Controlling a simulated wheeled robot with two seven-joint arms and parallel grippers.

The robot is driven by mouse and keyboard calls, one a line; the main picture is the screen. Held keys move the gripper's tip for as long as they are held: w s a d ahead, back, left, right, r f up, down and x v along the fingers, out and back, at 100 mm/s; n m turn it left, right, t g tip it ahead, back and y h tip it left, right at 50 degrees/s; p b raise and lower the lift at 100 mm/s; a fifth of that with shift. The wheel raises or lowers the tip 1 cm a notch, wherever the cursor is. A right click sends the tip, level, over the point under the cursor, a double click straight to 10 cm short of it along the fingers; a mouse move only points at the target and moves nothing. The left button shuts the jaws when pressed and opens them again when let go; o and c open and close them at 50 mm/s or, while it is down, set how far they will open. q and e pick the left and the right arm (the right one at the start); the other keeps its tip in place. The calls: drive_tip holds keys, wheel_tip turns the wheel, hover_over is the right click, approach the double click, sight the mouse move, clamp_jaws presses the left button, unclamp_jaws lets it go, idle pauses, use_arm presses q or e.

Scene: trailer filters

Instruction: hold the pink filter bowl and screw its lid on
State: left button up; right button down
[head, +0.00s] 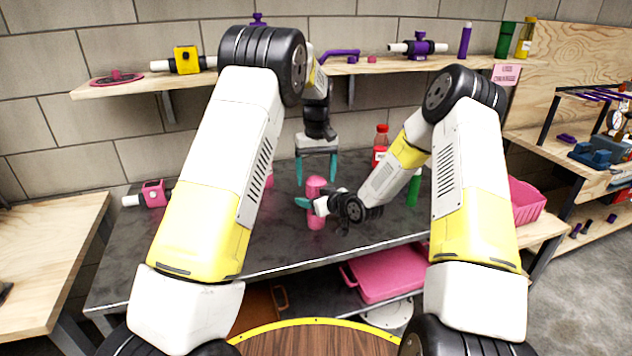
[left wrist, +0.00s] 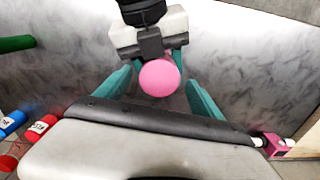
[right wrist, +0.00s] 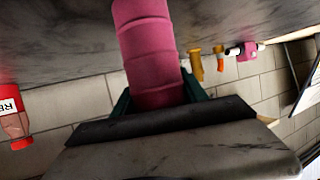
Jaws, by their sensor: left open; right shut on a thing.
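The pink filter bowl (head: 316,220) stands upright on the dark worktop, with a rounded pink top (head: 316,183). I cannot tell whether that top is a separate lid. My right gripper (head: 318,205) is shut around the bowl from the side, and the right wrist view shows the pink ribbed body (right wrist: 148,45) between its fingers. My left gripper (head: 317,172) points down, open, just above the bowl. In the left wrist view the round pink top (left wrist: 160,78) lies between its spread fingers, with no clear contact. A pink housing with a white pipe (head: 154,193) lies at the left of the worktop.
A red bottle (head: 381,140) and a green cylinder (head: 413,190) stand right of the bowl. A wall shelf (head: 140,85) above carries a yellow and a purple housing. A pink bin (head: 526,200) is at the right. The worktop's front edge is partly hidden by my arms.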

sight(316, 181)
use_arm(q)
wheel_tip(316, 181, up, 2)
drive_tip(key=shift+r, duration=0.1)
drive_tip(key=shift+c, duration=0.4)
wheel_tip(316, 181, up, 2)
drive_tip(key=n, duration=0.5)
drive_tip(key=shift+w+n, duration=0.15)
drive_tip(key=shift+n, duration=0.25)
drive_tip(key=shift+f, duration=4)
